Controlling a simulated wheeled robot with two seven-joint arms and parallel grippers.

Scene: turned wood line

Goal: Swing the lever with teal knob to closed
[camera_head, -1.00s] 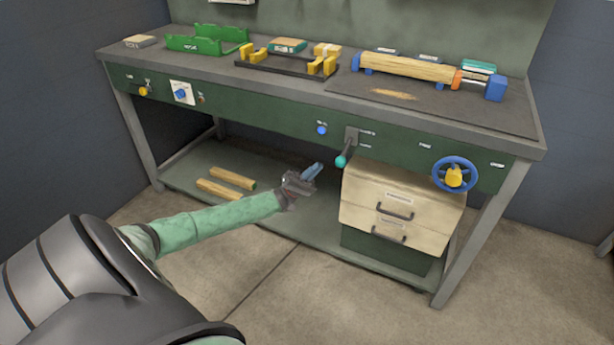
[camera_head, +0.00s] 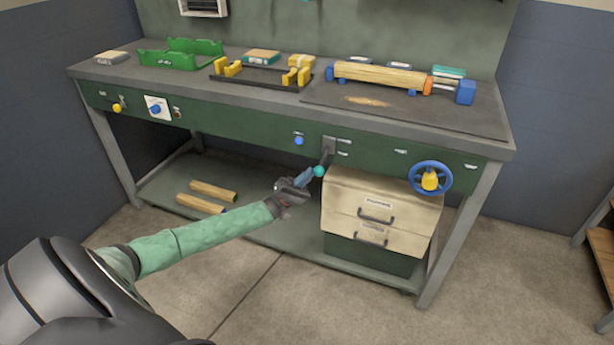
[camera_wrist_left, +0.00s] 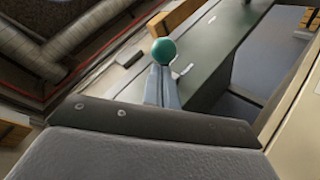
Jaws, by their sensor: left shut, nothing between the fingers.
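The lever's teal knob (camera_head: 319,171) sits at the low front end of a dark lever arm (camera_head: 326,156). The arm hangs from a grey plate (camera_head: 329,144) on the bench's green front panel. My left gripper (camera_head: 304,178) is shut and empty, its blue-grey fingers just left of the knob. In the left wrist view the knob (camera_wrist_left: 164,51) shows beyond the tips of the shut fingers (camera_wrist_left: 161,85); I cannot tell whether they touch it. The lever arm is mostly hidden there. My right gripper is not in view.
A beige drawer box (camera_head: 378,210) stands below and right of the knob. A blue handwheel (camera_head: 430,178) is further right, and a blue button (camera_head: 298,141) is on the panel to the left. Two wooden bars (camera_head: 213,189) lie on the lower shelf. Floor in front is clear.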

